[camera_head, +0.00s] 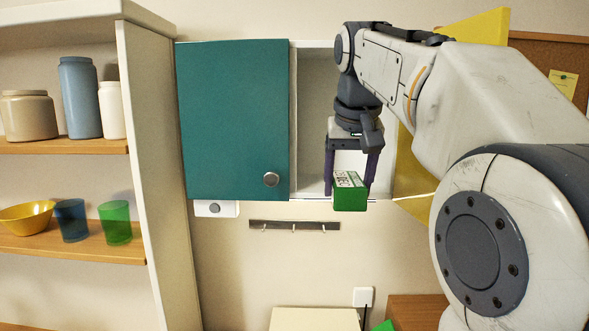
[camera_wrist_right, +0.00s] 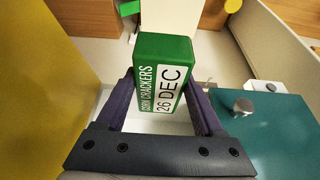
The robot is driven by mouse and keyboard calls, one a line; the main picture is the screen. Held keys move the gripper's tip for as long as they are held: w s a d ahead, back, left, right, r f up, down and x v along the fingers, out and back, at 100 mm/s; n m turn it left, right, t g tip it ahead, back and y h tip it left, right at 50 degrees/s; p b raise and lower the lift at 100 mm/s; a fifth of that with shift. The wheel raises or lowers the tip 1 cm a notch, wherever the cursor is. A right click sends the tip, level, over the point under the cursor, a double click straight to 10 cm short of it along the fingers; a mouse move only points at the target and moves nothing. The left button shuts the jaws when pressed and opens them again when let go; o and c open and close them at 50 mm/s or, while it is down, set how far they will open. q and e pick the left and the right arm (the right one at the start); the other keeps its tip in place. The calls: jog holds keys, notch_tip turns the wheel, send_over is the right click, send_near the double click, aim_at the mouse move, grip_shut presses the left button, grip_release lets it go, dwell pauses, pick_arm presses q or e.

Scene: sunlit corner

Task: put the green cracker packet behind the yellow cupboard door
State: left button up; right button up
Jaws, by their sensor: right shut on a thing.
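The green cracker packet (camera_head: 350,192) is held by my right gripper (camera_head: 350,180) in front of the open right half of the wall cupboard (camera_head: 314,110). In the right wrist view the packet (camera_wrist_right: 162,85) sits between the two fingers of the right gripper (camera_wrist_right: 162,105), its label reading "CORN CRACKERS 26 DEC". The yellow cupboard door (camera_head: 482,28) stands open at the right, partly hidden by my right arm; it also shows at the left of the wrist view (camera_wrist_right: 40,80). My left gripper is not in view.
A teal door (camera_head: 232,120) with a round knob closes the left half of the cupboard. Shelves (camera_head: 70,146) at the left hold jars, a yellow bowl (camera_head: 27,217) and cups. A hook rail (camera_head: 294,225) hangs below the cupboard. A corkboard (camera_head: 552,55) is at the right.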

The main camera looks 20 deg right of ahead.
jog(key=w+d+p, duration=0.1)
jog(key=w+p, duration=0.1)
jog(key=w, duration=0.1)
jog(key=w+d+p, duration=0.2)
jog(key=w, duration=0.2)
jog(key=w+d+p, duration=0.2)
jog(key=w, duration=0.2)
jog(key=shift+r, duration=0.2)
jog(key=shift+w+d+f, duration=0.1)
jog(key=shift+w, duration=0.1)
jog(key=w+p, duration=0.1)
jog(key=w+d+p, duration=0.1)
jog(key=w+p, duration=0.1)
jog(key=shift+d+r, duration=0.2)
jog(key=shift+d, duration=0.1)
jog(key=shift+p+x, duration=0.3)
jog(key=shift+x, duration=0.6)
jog(key=shift+f, duration=0.25)
jog(key=shift+f, duration=0.1)
jog(key=o, duration=1.5)
jog(key=shift+o, duration=0.2)
